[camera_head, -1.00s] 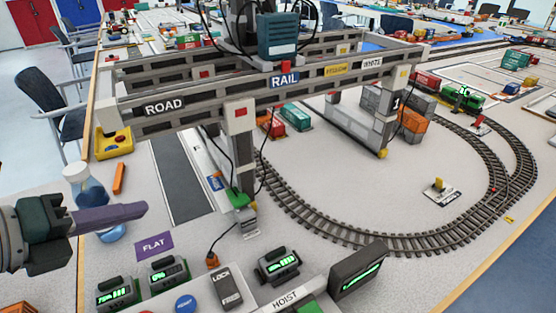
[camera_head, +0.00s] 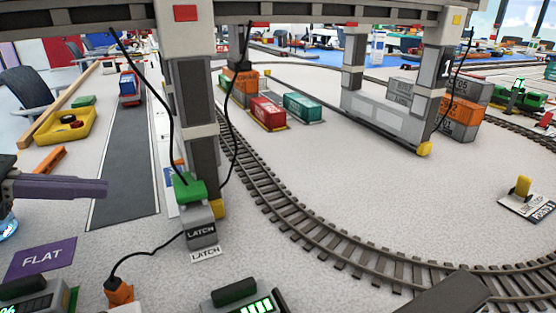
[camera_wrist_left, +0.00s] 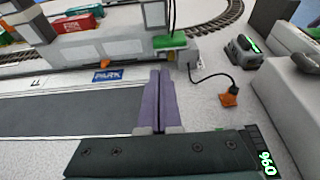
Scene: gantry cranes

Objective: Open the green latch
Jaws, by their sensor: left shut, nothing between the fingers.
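The green latch (camera_head: 188,190) is a green lever piece on top of a grey box (camera_head: 201,231) labelled LATCH, at the foot of the near gantry leg. A black cable runs from the box. In the left wrist view the green latch (camera_wrist_left: 170,41) lies just beyond and slightly right of the fingertips. My left gripper (camera_head: 104,188) has purple fingers that are shut and empty. It is left of the latch in the head view, apart from it, over the road strip side; its fingers also show in the wrist view (camera_wrist_left: 159,74).
The gantry leg (camera_head: 195,110) rises right behind the latch. A curved rail track (camera_head: 310,235) runs to the right. The dark road strip (camera_head: 130,165) is left. A purple FLAT card (camera_head: 40,258), an orange plug (camera_head: 119,292) and a meter (camera_head: 240,302) are near the front.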

